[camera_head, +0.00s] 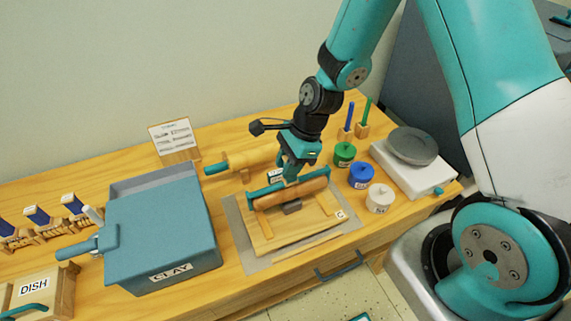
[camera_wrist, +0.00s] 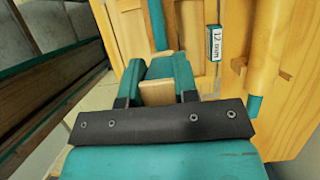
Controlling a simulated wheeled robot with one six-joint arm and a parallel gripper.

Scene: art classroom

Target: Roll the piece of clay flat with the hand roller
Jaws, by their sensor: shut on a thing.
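The hand roller (camera_head: 272,199), a wooden cylinder in a teal frame, is level above the wooden board (camera_head: 262,240). My gripper (camera_head: 291,178) is shut on its handle from above. In the wrist view my gripper (camera_wrist: 160,80) has its fingers closed around the wooden handle (camera_wrist: 157,93). The piece of clay (camera_head: 292,208), a small grey-brown block, lies on the board just in front of and partly below the roller. I cannot tell whether the roller touches it. The clay does not show clearly in the wrist view.
A rolling pin (camera_head: 252,158) with teal ends lies behind the board. The teal clay box (camera_head: 160,240) stands to the left. Green (camera_head: 344,154), blue (camera_head: 361,175) and white (camera_head: 379,198) jars and a turntable (camera_head: 411,146) stand to the right. A "12 mm" label (camera_wrist: 213,43) shows in the wrist view.

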